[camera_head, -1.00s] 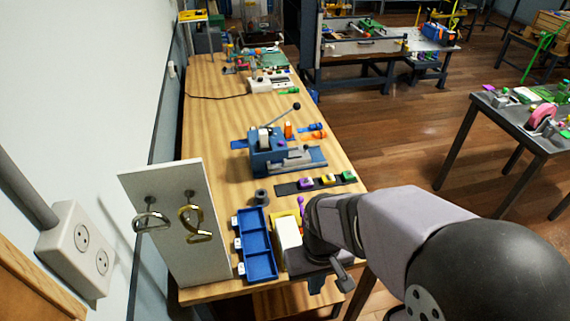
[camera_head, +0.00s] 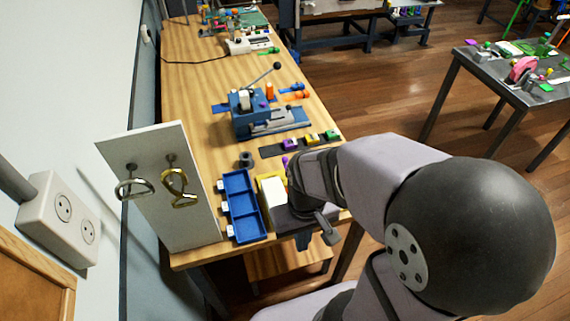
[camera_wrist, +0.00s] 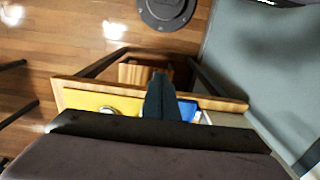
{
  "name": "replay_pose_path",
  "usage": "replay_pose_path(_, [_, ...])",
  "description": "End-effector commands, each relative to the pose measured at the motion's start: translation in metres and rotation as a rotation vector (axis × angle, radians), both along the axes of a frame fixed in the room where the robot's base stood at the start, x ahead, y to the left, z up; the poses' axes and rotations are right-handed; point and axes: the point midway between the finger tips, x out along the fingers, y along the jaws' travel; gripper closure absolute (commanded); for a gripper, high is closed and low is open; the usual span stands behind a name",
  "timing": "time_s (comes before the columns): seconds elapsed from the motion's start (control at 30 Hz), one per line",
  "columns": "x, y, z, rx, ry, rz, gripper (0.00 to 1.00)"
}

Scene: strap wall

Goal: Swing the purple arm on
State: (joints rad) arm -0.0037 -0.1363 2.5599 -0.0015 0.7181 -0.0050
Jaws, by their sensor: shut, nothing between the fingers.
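A dark strip (camera_head: 272,150) on the bench carries three small coloured pieces: a purple one (camera_head: 290,144) at its left end, then yellow, then green. A thin purple piece (camera_head: 285,161) also stands beside the yellow box, partly hidden by my wrist. I cannot tell which is the purple arm, or how it is set. My gripper (camera_head: 303,241) is over the bench's near edge, apart from both purple pieces. In the wrist view its dark fingers (camera_wrist: 158,94) are shut and empty. No purple piece shows there.
A blue tray (camera_head: 240,205) and the yellow box (camera_head: 269,179) with a white block stand beside my wrist. A white panel with two metal rings (camera_head: 165,235) stands left. A blue vise-like machine (camera_head: 240,122) with a lever is behind the strip.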

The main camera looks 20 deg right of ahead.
Motion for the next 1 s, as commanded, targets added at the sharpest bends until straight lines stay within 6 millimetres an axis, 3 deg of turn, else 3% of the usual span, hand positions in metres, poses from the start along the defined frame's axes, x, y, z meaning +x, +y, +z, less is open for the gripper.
replay_pose_path(0.2, [-0.012, 0.005, -0.045, -0.001, 0.077, 0.024, 1.00])
replay_pose_path(0.27, [-0.007, 0.007, -0.058, -0.002, 0.092, 0.033, 1.00])
replay_pose_path(0.37, [0.025, 0.011, -0.072, -0.007, 0.073, 0.055, 1.00])
replay_pose_path(0.5, [0.084, 0.013, -0.075, -0.027, 0.011, 0.092, 1.00])
replay_pose_path(0.73, [0.180, 0.012, -0.048, -0.071, -0.121, 0.023, 1.00])
replay_pose_path(0.9, [0.241, 0.003, 0.006, -0.094, -0.253, -0.152, 1.00])
replay_pose_path(1.0, [0.258, -0.003, 0.032, -0.097, -0.306, -0.291, 1.00])
